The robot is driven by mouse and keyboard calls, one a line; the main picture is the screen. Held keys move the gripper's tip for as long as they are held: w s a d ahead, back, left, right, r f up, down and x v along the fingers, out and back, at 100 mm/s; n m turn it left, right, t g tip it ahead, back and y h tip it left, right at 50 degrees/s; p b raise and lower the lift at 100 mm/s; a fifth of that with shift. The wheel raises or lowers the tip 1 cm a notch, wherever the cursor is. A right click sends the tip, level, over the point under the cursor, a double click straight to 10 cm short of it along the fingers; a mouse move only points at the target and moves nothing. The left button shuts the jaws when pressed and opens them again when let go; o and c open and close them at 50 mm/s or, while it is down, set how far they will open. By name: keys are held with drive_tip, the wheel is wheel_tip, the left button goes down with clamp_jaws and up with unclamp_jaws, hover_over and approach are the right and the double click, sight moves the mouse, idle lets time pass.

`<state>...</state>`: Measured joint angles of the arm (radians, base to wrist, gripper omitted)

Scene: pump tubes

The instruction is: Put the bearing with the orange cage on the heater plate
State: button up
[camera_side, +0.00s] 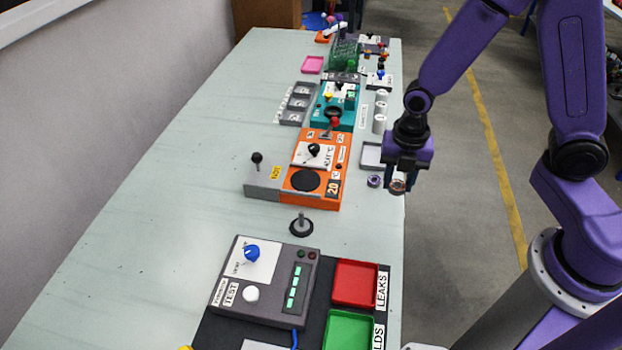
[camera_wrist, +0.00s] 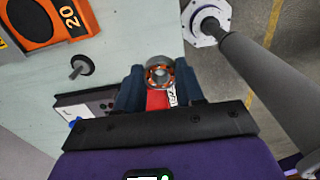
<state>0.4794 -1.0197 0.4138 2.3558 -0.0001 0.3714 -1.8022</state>
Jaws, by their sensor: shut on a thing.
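The bearing with the orange cage (camera_wrist: 159,73) is a steel ring between the two fingers of my gripper (camera_wrist: 159,82) in the wrist view. In the side view the bearing (camera_side: 397,187) hangs at the tips of my gripper (camera_side: 400,175), which is shut on it, at the table's right edge. The heater plate (camera_side: 306,180) is a round black disc on the front of an orange unit marked 20, left of my gripper. It also shows at the top left of the wrist view (camera_wrist: 29,18), and nothing lies on it.
A second bearing (camera_side: 374,181), purplish inside, is on the table close to my gripper. A black-based post (camera_side: 301,227) stands in front of the orange unit. A grey test box (camera_side: 262,283) and a red tray (camera_side: 354,283) are nearer.

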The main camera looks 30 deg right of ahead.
drive_tip(key=w+a+r, duration=0.3)
drive_tip(key=w+a, duration=0.2)
drive_tip(key=w, duration=0.3)
hover_over(306, 178)
drive_tip(key=f, duration=0.9)
drive_tip(key=shift+s, duration=0.2)
drive_tip(key=shift+w+f, duration=0.15)
drive_tip(key=shift+f, duration=1.6)
drive_tip(key=shift+f, duration=0.1)
drive_tip(key=o, duration=1.2)
drive_tip(key=shift+c, duration=0.2)
wheel_tip(306, 178, up, 12)
